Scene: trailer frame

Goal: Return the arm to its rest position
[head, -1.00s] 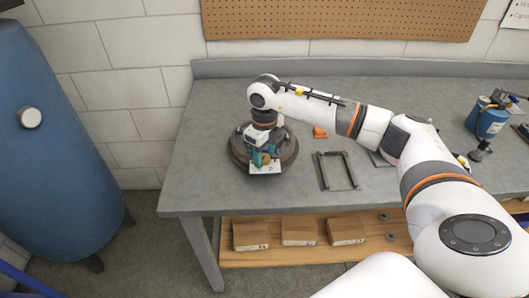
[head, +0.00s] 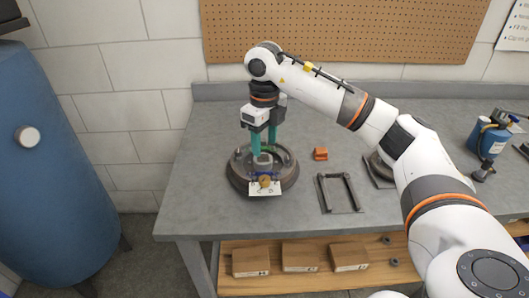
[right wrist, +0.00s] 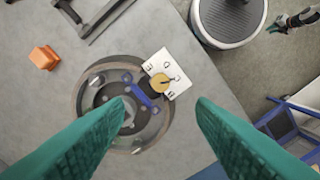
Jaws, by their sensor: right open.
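My right arm reaches in from the right in the head view. Its gripper (head: 263,147) points down with two teal fingers spread apart, above a round brown hub-like part (head: 235,178) on the bench. In the right wrist view the fingers are wide apart with nothing between them, and the hub (right wrist: 92,122) lies below. A white lettered card (head: 265,189) with a brass-coloured round piece sits at the hub's front edge. The card also shows in the right wrist view (right wrist: 158,65). My left gripper is not in view.
The grey bench (head: 200,130) holds an orange block (head: 320,154), a dark rectangular frame (head: 323,194) and a blue canister (head: 488,140). A blue tank (head: 50,170) stands at left. Boxes (head: 300,257) lie on the shelf below. The bench's left side is clear.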

